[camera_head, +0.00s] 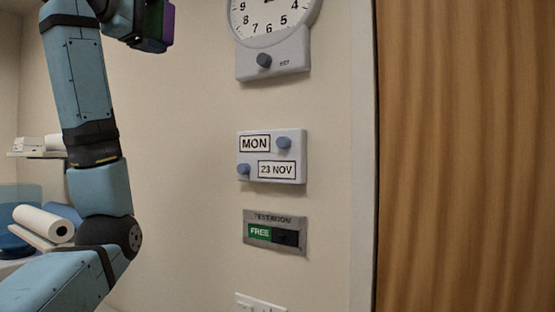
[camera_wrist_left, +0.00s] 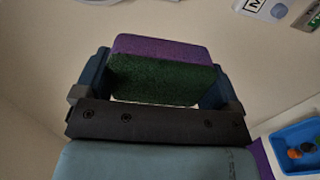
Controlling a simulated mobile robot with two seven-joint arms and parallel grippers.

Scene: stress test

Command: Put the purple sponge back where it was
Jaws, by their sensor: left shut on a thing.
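The purple sponge (camera_wrist_left: 160,47) has a dark green scouring side. In the left wrist view it sits between the two blue fingers of my left gripper (camera_wrist_left: 155,88), which is shut on it. In the head view the sponge (camera_head: 167,22) shows at the top left, held up in the air in front of the wall by my left gripper (camera_head: 150,40). Part of the gripper and sponge is cut off by the top edge there. My right gripper is in neither view. I cannot tell from these frames where the sponge was before.
A clock (camera_head: 270,14), a date panel (camera_head: 272,172) reading MON 23 NOV and a FREE sign (camera_head: 275,232) are on the wall. A wooden door (camera_head: 465,160) stands at right. A paper roll (camera_head: 43,223) lies at left. A blue tray (camera_wrist_left: 277,143) holds small coloured things.

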